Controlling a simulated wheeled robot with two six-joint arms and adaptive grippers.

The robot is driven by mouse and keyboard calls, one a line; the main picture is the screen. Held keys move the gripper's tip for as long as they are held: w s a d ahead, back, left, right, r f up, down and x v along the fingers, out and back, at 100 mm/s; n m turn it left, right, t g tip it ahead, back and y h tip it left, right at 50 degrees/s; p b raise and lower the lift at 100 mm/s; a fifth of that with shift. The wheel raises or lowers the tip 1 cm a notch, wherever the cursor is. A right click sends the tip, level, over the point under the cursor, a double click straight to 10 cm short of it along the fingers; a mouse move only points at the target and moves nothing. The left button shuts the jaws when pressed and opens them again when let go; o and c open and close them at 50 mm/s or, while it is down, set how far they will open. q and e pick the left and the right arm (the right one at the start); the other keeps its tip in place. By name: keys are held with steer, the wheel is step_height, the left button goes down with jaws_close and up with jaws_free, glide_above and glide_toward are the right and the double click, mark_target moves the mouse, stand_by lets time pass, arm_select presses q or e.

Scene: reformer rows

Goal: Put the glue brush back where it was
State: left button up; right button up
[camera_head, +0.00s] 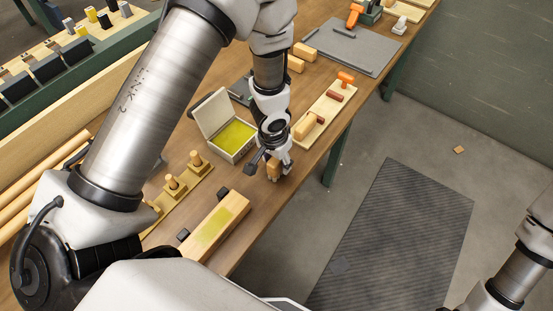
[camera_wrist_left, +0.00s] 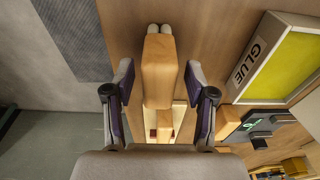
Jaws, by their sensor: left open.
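My left gripper (camera_head: 278,166) is over the table beside the glue box (camera_head: 232,137). In the left wrist view its fingers (camera_wrist_left: 159,80) stand apart on either side of a tan wooden block-like piece (camera_wrist_left: 158,62), with gaps showing. In the head view the piece (camera_head: 273,170) is partly hidden by the gripper. The lidded glue box, labelled GLUE (camera_wrist_left: 250,50), is open with a yellow-green inside. My right gripper is out of frame.
A pale tray (camera_head: 322,122) with a wooden piece, dark red pieces and an orange-topped item lies beyond the gripper. A long wooden block with a greenish patch (camera_head: 215,225) and a rack of wooden pegs (camera_head: 175,190) are nearer. The floor mat (camera_head: 395,240) lies right of the table.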

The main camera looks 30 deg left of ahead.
arm_select(q)
step_height(320, 180, up, 12)
steer(key=s+p, duration=0.1)
steer(key=p, duration=0.8)
steer(key=shift+s+r+p, duration=0.25)
steer(key=shift+p, duration=0.15)
steer(key=shift+f, duration=0.1)
